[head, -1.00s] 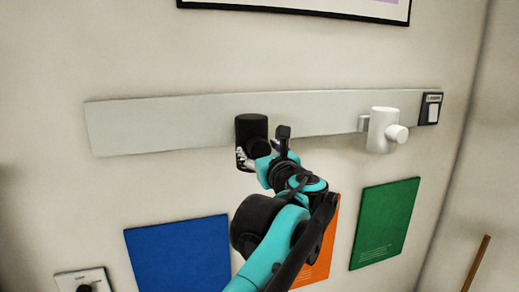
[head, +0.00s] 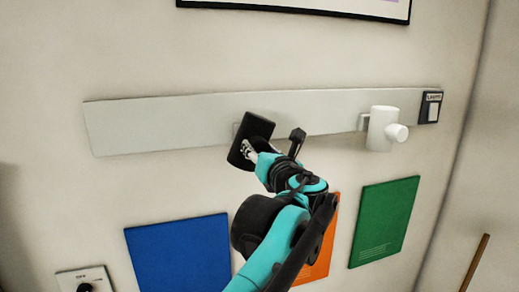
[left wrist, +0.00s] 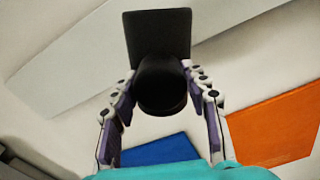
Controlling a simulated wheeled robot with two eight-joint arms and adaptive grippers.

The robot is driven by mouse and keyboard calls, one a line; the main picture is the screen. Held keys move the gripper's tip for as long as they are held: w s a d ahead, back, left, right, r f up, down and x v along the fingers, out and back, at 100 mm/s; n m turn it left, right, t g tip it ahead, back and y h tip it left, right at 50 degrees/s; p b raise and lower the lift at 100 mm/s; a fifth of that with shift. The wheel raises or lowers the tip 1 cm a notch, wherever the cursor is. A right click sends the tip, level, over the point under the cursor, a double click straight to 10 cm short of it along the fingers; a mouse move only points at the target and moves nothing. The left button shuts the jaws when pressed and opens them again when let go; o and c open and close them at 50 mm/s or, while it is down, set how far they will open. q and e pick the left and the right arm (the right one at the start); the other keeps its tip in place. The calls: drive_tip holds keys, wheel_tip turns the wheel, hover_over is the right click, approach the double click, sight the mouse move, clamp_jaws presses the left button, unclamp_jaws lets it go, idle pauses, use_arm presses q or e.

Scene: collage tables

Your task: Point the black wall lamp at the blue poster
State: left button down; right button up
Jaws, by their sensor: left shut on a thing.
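The black wall lamp (head: 256,128) is mounted on the grey rail, and its body is tilted, with the top leaning right and the bottom toward the lower left. My left gripper (head: 250,149) is at the lamp's front. My right gripper is not in view.
A white wall lamp (head: 382,130) and a switch (head: 430,107) are on the rail (head: 160,125) to the right. An orange poster (head: 318,262), partly behind my arm, and a green poster (head: 384,222) hang below. A dial plate (head: 85,280) is at lower left.

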use_arm(q)
drive_tip(key=c, duration=0.8)
unclamp_jaws()
drive_tip(key=shift+o, duration=0.2)
drive_tip(key=v, duration=1.2)
